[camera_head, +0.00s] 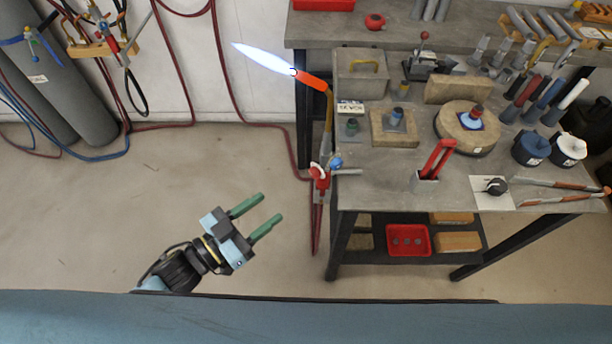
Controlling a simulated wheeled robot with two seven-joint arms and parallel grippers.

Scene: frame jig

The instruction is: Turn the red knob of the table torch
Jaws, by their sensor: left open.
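The table torch (327,115) stands at the left edge of the workbench, with an orange tip and a long blue-white flame pointing up and left. Its red knob (318,172) is low on the torch, at the bench edge, with a blue knob (336,162) just to the right. My left gripper (271,206) has two green fingers, apart and empty. It is left of and nearer than the red knob, pointing up and right, and does not touch it. My right gripper is not in view.
The grey workbench (385,190) holds a metal box (361,75), a round block (467,128), a red-handled tool (437,158) and several other tools. Red hoses hang beside the torch. Gas cylinders (75,95) stand at the far left. The floor around my left gripper is clear.

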